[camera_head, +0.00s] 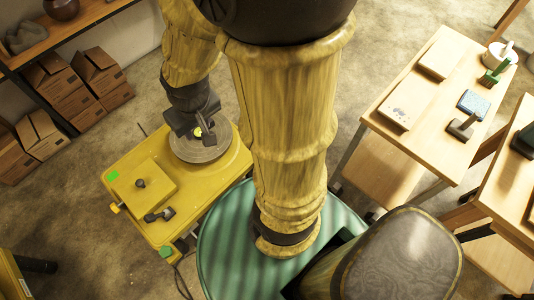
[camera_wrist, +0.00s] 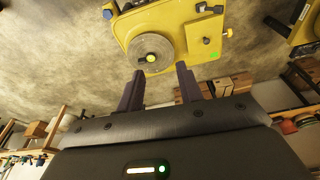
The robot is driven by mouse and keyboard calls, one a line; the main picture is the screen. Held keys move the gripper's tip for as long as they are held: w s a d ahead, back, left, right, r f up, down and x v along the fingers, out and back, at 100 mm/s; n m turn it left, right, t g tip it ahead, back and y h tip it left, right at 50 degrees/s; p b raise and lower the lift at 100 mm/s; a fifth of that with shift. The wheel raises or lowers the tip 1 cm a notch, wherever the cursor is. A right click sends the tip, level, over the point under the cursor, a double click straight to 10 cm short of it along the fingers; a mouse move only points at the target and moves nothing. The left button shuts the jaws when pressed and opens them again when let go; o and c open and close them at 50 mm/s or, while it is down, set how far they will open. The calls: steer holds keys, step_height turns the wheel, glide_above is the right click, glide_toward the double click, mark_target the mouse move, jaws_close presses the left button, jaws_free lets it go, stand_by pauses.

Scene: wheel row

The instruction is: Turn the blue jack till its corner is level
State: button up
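The yellow machine (camera_head: 150,200) stands low on the floor, with a round grey disc (camera_head: 203,146) on top. The disc also shows in the wrist view (camera_wrist: 150,46), with a yellow-green centre. I cannot tell which is the blue jack, and no blue jack is clear in the head view. My gripper (camera_wrist: 161,70) is open and empty, its fingers apart near the disc. It also shows over the disc in the head view (camera_head: 197,131).
A dark knob (camera_head: 140,183), a black lever (camera_head: 160,215) and an orange knob (camera_head: 115,207) sit on the machine. Cardboard boxes (camera_head: 75,85) and a shelf (camera_head: 40,40) are at the left. A wooden table (camera_head: 437,95) stands at the right. Bare floor surrounds the machine's left side.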

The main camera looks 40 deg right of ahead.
steer(key=shift+o, duration=1.1)
steer(key=o, duration=0.3)
steer(key=shift+d+f, duration=0.1)
steer(key=shift+f, duration=0.15)
steer(key=shift+o, duration=0.7)
steer(key=d+f+m+g+y+b, duration=0.1)
steer(key=d+f+m+b, duration=0.2)
steer(key=f+b, duration=0.3)
steer(key=d+f+m+g+y+b, duration=0.1)
steer(key=d+f+m+b, duration=0.3)
steer(key=f, duration=0.8)
steer(key=shift+s+d+f+g+b, duration=0.15)
steer(key=shift+d+g+b, duration=0.6)
steer(key=shift+b, duration=0.2)
steer(key=s+d+f+m+t+y+b, duration=0.1)
steer(key=s+d+f+m+t+b, duration=0.2)
steer(key=f, duration=1.1)
steer(key=s+d+f+m+t+y+b, duration=0.2)
steer(key=d+f+m+t+b, duration=0.6)
steer(key=d+f+m+b, duration=0.5)
steer(key=s+d+f+m+t+y+b, duration=0.1)
steer(key=s+d+f+m+t+b, duration=0.3)
steer(key=f+b, duration=0.9)
steer(key=d+f+m+t, duration=0.2)
steer(key=d+m, duration=0.2)
steer(key=shift+s+d+f+m+y, duration=0.15)
steer(key=shift+s+d+m+y, duration=0.15)
steer(key=shift+y, duration=0.1)
